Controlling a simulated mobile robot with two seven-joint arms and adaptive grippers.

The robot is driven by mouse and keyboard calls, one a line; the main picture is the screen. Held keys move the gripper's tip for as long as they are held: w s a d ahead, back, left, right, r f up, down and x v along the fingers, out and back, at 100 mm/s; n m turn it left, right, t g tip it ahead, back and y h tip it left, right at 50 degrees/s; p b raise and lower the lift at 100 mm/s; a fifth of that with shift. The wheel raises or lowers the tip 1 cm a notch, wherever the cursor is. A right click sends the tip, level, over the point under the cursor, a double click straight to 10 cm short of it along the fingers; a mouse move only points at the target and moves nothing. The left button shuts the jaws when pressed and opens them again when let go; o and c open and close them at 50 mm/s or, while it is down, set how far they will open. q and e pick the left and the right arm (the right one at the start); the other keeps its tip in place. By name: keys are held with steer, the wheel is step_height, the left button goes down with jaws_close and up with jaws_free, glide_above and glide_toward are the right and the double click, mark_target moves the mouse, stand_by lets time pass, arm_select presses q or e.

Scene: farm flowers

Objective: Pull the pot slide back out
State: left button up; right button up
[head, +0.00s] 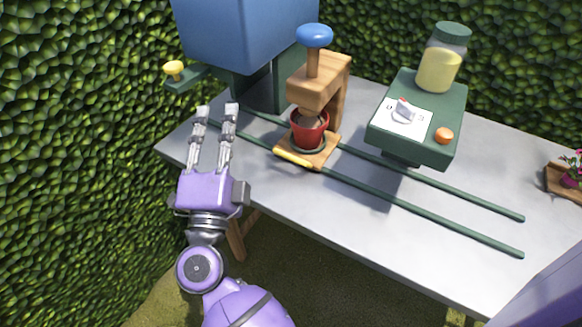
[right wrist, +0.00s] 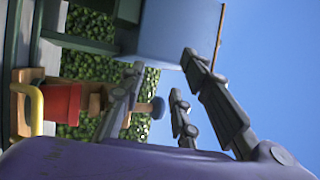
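The pot slide (head: 327,152) is a small wooden tray with a yellow handle (head: 292,157) on its front edge. It sits on two green rails, beneath a wooden press with a blue knob (head: 314,36). A red pot (head: 309,128) with brown contents stands upright on it. In the right wrist view the pot (right wrist: 62,108) and yellow handle (right wrist: 36,108) show at the left, turned sideways.
A blue hopper (head: 240,30) with a yellow knob (head: 173,69) stands behind at the left. A green box (head: 455,110) with a dial, orange button and jar (head: 441,65) stands right of the press. The green rails (head: 430,216) run right across the grey table (head: 330,215); its front is clear.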

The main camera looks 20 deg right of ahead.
steer(key=s+d+f+m+g+h, duration=0.2)
steer(key=d+f+m+g+h, duration=0.15)
steer(key=f+m+g, duration=0.2)
steer(key=m+g, duration=0.2)
steer(key=g, duration=0.3)
glide_toward(291, 156)
steer(key=shift+x, duration=1.2)
steer(key=shift+d+f, duration=0.15)
steer(key=shift+f, duration=0.15)
arm_select(q)
steer(key=shift+w+r, duration=0.5)
steer(key=shift+w, duration=0.05)
arm_select(e)
steer(key=x, duration=0.7)
steer(key=shift+w+d+f, duration=0.1)
steer(key=shift+w, duration=0.15)
jaws_close()
